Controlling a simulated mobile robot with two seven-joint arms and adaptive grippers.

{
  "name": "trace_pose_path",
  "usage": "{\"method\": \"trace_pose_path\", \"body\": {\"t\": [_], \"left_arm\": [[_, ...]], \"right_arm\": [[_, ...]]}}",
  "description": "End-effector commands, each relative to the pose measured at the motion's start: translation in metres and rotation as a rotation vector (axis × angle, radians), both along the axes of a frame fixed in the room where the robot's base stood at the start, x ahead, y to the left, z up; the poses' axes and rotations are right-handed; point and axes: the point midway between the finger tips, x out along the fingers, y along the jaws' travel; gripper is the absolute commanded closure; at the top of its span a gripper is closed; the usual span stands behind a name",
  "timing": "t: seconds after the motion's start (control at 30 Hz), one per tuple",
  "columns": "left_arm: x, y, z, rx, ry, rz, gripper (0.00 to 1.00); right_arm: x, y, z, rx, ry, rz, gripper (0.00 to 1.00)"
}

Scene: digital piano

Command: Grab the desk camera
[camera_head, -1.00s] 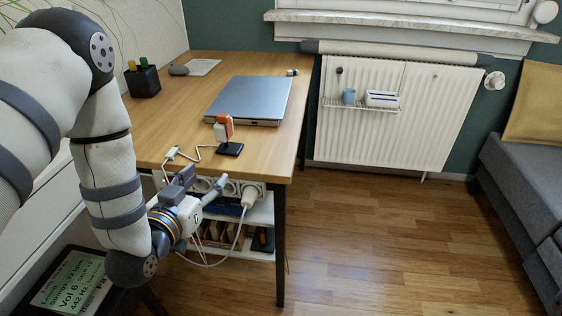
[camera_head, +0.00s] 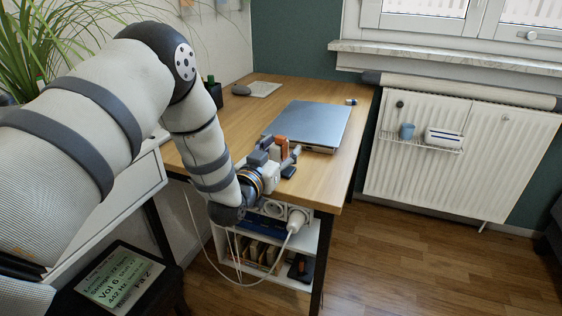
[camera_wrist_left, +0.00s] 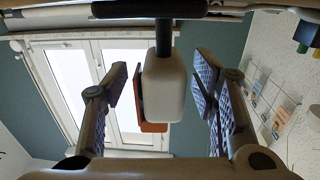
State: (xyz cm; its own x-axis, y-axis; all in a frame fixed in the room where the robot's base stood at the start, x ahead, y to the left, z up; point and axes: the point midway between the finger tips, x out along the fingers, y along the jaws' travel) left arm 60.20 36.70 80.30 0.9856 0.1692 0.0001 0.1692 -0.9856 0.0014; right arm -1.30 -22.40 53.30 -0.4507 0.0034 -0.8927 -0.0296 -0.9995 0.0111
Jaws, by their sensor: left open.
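The desk camera, with a white and orange body, stands on the wooden desk (camera_head: 240,124) in front of the laptop. Its orange part (camera_head: 281,143) shows just beyond my left gripper (camera_head: 284,157) in the head view. In the left wrist view the desk camera (camera_wrist_left: 163,88) appears upside down, with its dark stem at the top. It lies between the two open fingers of my left gripper (camera_wrist_left: 160,92), with a visible gap on each side. The gripper partly hides the camera in the head view. My right gripper is not in view.
A closed laptop (camera_head: 312,120) lies behind the camera. A pen cup (camera_head: 211,95) stands at the left behind my arm. Open floor (camera_head: 400,260) lies to the right.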

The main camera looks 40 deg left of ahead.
Motion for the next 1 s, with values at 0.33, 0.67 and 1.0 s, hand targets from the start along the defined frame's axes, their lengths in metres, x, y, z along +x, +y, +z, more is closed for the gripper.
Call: {"method": "trace_pose_path", "body": {"t": [0.33, 0.67, 1.0], "left_arm": [[-0.001, 0.0, 0.0, 0.0, 0.0, 0.0, 1.0], [0.0, 0.0, 0.011, 0.001, -0.005, 0.0, 1.0], [-0.039, -0.022, 0.096, 0.001, -0.014, -0.002, 1.0]], "right_arm": [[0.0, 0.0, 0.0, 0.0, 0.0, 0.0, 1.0], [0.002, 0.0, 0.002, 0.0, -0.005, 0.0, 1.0], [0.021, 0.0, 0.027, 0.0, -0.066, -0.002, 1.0]]}}
